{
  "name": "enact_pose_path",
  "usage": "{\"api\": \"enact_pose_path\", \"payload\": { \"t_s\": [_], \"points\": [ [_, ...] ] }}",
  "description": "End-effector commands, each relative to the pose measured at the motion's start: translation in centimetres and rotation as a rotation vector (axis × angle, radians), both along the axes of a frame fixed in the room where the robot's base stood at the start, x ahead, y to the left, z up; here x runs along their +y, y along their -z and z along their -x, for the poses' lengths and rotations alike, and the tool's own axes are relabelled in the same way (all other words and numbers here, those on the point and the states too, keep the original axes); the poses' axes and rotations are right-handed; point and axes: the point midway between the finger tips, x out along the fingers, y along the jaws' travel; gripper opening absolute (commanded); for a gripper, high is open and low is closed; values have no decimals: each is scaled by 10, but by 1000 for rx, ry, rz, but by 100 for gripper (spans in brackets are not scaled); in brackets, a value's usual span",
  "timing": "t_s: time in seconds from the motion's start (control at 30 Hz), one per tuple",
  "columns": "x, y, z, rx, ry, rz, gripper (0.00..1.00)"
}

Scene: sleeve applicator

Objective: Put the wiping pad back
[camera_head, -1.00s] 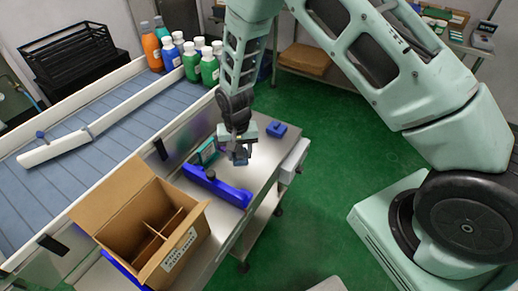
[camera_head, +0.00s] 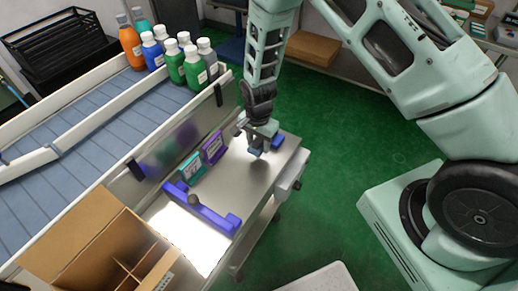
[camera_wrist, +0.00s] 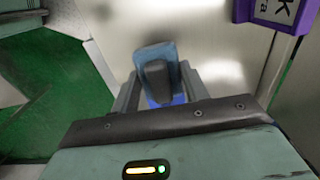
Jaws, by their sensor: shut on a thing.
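The wiping pad (camera_head: 256,152), a small grey-blue block, is held in my gripper (camera_head: 258,144) over the far end of the metal table. In the wrist view the pad (camera_wrist: 153,52) with its dark grip shows between the two fingers of my gripper (camera_wrist: 158,85), which are shut on it. A bright blue piece (camera_head: 278,141) lies on the table close beside the gripper, to its right. A patch of bright blue also shows below the pad in the wrist view. I cannot tell whether the pad touches the table or the blue piece.
A blue fixture with a round knob (camera_head: 207,212) lies on the table (camera_head: 237,185) nearer to me. Teal (camera_head: 191,167) and purple (camera_head: 213,147) boxes stand by the conveyor's side wall. An open cardboard box (camera_head: 85,235) is at the lower left.

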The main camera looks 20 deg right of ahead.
Motion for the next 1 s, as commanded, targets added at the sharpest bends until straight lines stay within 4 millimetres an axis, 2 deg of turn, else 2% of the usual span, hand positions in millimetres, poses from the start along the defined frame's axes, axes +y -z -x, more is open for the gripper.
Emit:
{"api": "enact_pose_path", "payload": {
  "t_s": [0.3,0.73,0.77,0.8,0.83,1.0],
  "points": [
    [0,39,0,1,-1,0,20],
    [0,47,0,0,-2,0,20],
    [0,46,0,0,-2,0,50],
    [0,46,0,0,-2,0,61],
    [0,46,0,0,-2,0,66],
    [0,46,0,0,-2,0,66]
  ]
}}
